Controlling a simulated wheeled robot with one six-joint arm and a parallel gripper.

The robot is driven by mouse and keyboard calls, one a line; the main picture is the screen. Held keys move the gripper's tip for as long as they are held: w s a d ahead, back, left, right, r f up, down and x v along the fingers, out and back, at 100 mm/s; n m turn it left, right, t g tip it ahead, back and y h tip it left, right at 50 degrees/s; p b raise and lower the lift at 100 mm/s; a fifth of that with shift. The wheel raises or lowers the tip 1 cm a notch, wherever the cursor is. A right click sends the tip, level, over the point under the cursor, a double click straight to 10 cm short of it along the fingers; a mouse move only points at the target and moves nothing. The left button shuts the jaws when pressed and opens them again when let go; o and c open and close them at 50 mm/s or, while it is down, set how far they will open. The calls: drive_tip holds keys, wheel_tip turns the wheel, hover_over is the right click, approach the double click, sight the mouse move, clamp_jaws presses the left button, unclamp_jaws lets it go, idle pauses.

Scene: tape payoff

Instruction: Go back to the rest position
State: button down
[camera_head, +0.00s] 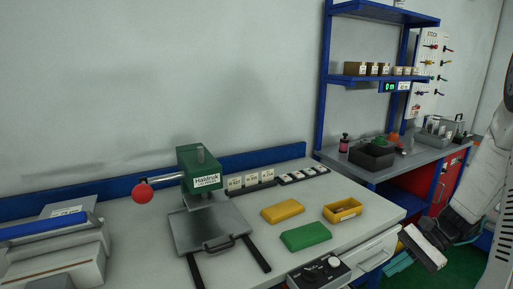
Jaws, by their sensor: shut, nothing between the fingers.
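My white arm comes in from the right edge. My gripper (396,263) hangs at the lower right, in front of the bench's drawer side and above the green floor. Its teal fingers point down and left; they are together, with nothing between them. It is apart from the benches and from everything on them.
The near bench carries a green press with a red knob (144,192), a yellow block (283,211), a green block (306,236), a yellow tray (343,209) and a control box (320,272). A blue-framed workbench with shelves (365,78) stands behind at right.

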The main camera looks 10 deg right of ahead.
drive_tip(key=s+a+r+n+h, duration=0.5)
drive_tip(key=s+a+r+n, duration=0.1)
drive_tip(key=a+r+n, duration=0.1)
drive_tip(key=s+a+r+n+h, duration=0.5)
drive_tip(key=s+a+r+n, duration=0.2)
drive_tip(key=a+r, duration=0.3)
drive_tip(key=shift+s+a+r+n+t+h, duration=0.25)
drive_tip(key=shift+r+n+t+h, duration=0.15)
drive_tip(key=shift+r+n, duration=0.15)
